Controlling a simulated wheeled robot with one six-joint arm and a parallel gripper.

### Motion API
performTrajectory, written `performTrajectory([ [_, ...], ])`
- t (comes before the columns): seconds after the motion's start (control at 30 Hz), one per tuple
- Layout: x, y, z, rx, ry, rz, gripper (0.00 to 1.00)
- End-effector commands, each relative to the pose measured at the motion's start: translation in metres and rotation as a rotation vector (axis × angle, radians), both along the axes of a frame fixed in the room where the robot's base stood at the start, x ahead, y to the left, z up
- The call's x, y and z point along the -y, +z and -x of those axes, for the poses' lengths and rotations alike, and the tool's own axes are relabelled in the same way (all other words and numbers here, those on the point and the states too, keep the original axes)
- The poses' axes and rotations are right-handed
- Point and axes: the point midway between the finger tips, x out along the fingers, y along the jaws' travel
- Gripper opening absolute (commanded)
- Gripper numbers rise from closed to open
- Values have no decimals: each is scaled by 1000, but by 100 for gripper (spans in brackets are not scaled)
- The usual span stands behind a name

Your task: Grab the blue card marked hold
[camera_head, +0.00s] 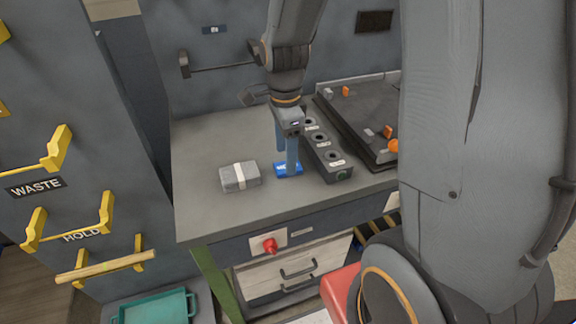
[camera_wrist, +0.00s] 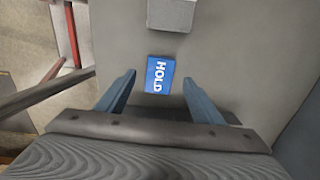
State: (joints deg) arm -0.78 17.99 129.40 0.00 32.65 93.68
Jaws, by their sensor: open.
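The blue card (camera_wrist: 160,75) lies on the grey worktop, its white HOLD lettering readable in the wrist view. In the head view the blue card (camera_head: 290,169) is partly hidden behind my gripper's fingers. My gripper (camera_head: 286,158) points down at the card with two blue fingers. In the wrist view my gripper (camera_wrist: 158,82) is open, one finger to each side of the card's line, with gaps between the fingers and the card. Nothing is between the fingers that looks held. The exact height of the fingertips above the worktop is hard to tell.
A grey block with a pale band (camera_head: 240,177) lies left of the card. A dark holder with round sockets (camera_head: 326,150) stands close on the right, with a dark tray (camera_head: 360,115) beyond. A red knob (camera_head: 270,245) is on the bench front. The near worktop (camera_head: 225,220) is clear.

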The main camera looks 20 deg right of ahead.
Motion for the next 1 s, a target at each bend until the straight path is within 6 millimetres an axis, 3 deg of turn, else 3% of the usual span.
performTrajectory([
  [0.2,1,-24,1,-2,-3,1,61],
  [0.53,2,-29,1,1,-5,1,61],
  [0.8,3,-29,1,1,-5,1,17],
  [1.0,3,-29,1,1,-5,0,17],
])
